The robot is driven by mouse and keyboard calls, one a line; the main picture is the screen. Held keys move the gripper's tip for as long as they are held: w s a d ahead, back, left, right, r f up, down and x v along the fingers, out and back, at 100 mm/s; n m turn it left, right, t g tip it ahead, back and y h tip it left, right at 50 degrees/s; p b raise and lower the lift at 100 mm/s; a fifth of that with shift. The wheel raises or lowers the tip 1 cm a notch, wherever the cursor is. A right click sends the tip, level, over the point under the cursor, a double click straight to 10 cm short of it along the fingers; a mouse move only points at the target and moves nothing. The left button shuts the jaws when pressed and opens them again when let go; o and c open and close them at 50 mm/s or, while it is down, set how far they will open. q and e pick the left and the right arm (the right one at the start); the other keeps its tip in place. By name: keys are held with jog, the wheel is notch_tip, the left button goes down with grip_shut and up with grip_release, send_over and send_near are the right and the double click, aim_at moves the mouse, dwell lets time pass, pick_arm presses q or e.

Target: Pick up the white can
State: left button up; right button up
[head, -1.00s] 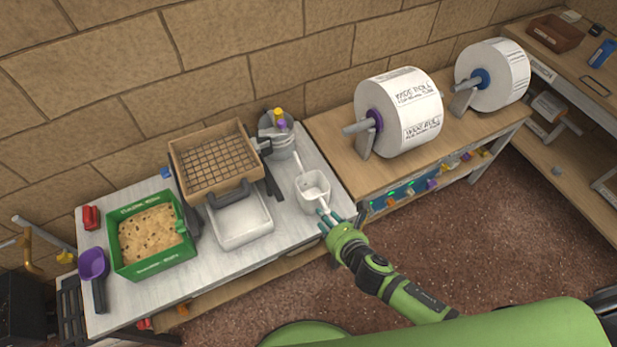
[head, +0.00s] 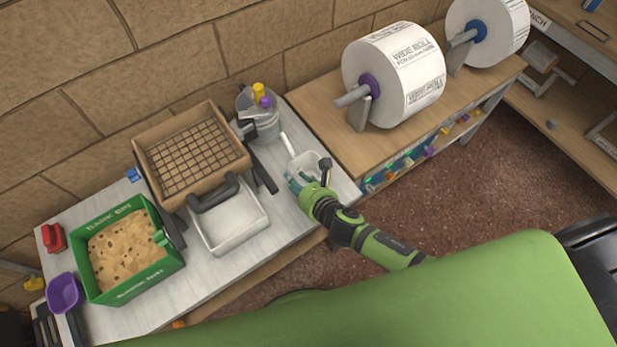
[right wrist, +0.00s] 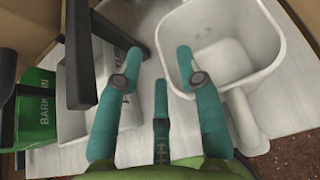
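The white can (head: 309,161) is a square, open-topped white container on the grey-white table, near its right end. A white stick leans out of it. In the right wrist view the can (right wrist: 262,75) fills the upper right, with a white piece inside and a handle-like bar below. My right gripper (head: 299,182) is at the can's near left side. In the right wrist view its teal fingers (right wrist: 157,62) are spread apart; the right fingertip overlaps the can's left wall. I cannot tell whether it touches. My left gripper is out of view.
Left of the can are a white tray (head: 233,243), a wooden sieve box (head: 146,148) and a green bin (head: 175,262) of bark. A wooden bench (head: 310,103) with a large paper roll (head: 415,80) is to the right.

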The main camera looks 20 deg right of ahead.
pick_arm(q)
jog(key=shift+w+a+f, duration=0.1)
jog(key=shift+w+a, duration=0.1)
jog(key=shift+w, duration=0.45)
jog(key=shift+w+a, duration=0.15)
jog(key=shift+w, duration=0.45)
pick_arm(e)
jog(key=x, duration=0.3)
jog(key=shift+w+f, duration=0.1)
jog(key=shift+w, duration=0.2)
grip_shut()
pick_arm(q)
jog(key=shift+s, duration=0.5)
